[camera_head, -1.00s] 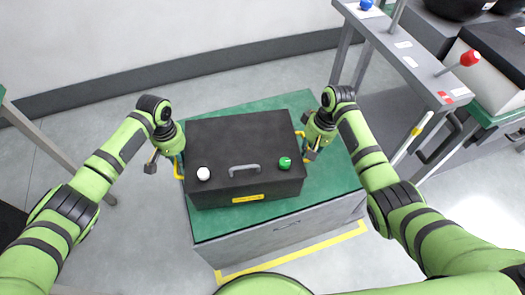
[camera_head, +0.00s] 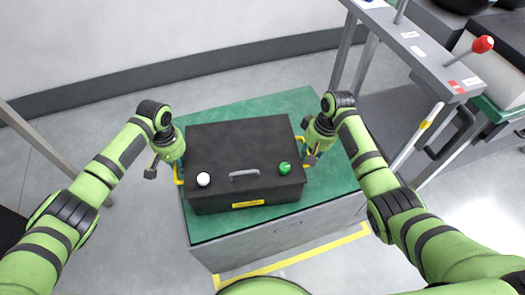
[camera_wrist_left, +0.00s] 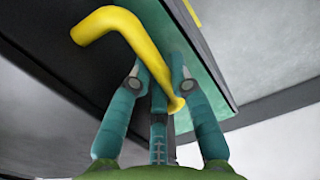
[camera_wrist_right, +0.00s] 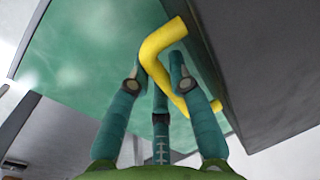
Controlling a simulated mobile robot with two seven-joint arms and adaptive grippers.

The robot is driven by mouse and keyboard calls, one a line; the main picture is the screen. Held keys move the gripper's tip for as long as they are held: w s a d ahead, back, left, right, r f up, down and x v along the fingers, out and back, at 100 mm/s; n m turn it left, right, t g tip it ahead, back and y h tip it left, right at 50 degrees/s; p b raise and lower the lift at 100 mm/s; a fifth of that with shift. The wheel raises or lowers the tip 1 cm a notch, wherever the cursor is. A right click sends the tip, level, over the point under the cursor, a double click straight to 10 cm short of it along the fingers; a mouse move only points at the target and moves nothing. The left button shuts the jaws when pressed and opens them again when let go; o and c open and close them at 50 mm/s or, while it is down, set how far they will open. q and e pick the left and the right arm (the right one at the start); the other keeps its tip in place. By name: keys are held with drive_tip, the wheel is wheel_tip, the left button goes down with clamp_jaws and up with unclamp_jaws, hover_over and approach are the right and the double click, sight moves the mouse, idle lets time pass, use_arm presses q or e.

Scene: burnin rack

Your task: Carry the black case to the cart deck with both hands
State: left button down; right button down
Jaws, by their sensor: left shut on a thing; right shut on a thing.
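The black case (camera_head: 240,150) is over the green-topped bench (camera_head: 215,228) in the head view. A white knob, a grey handle, a green knob and a yellow label show on it. My left gripper (camera_head: 178,166) is at its left side, shut on the left yellow handle (camera_wrist_left: 130,32). My right gripper (camera_head: 310,152) is at its right side, shut on the right yellow handle (camera_wrist_right: 172,62). In the head view the fingers are partly hidden by the wrists. Whether the case touches the bench top is hard to tell. The cart deck cannot be made out with certainty.
A grey rack frame (camera_head: 415,45) with a red knob (camera_head: 483,44) stands at the right. A cart-like frame with a dark handle (camera_head: 450,135) is beside it. Yellow tape (camera_head: 290,258) marks the floor before the bench. Floor at the left is mostly clear.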

use_arm(q)
drive_tip(key=c, duration=1.1)
unclamp_jaws()
drive_tip(key=shift+c, duration=0.2)
use_arm(e)
drive_tip(key=c, duration=1.1)
unclamp_jaws()
drive_tip(key=shift+c, duration=0.2)
drive_tip(key=shift+s, duration=0.1)
use_arm(q)
drive_tip(key=o, duration=0.8)
drive_tip(key=shift+d+r, duration=0.1)
use_arm(e)
drive_tip(key=shift+r, duration=0.1)
